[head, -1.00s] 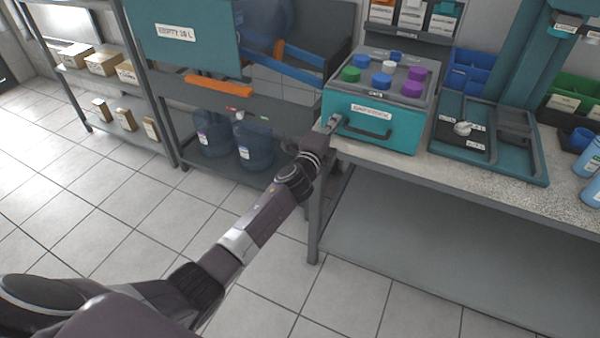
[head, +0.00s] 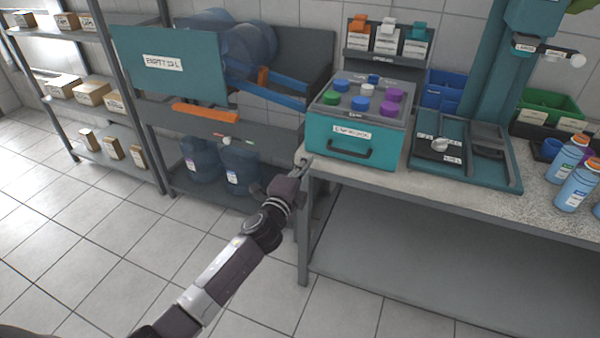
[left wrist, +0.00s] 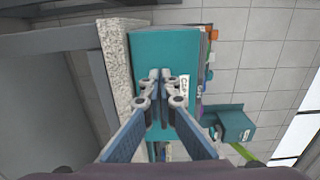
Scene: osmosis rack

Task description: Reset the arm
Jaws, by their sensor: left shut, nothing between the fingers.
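My left arm comes in from the bottom left in the head view. Its gripper (head: 306,168) is at the left front corner of the counter, just left of the teal box (head: 350,142) with the dark handle and coloured caps on top. In the left wrist view the same gripper (left wrist: 160,77) is shut and empty, its fingertips together in front of the teal box (left wrist: 147,48). I cannot tell the exact gap between the fingertips and the box. My right gripper shows in neither view.
A rack with a teal panel (head: 172,65) and large blue water jugs (head: 240,168) stands to the left. The tiled floor (head: 100,245) is open.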

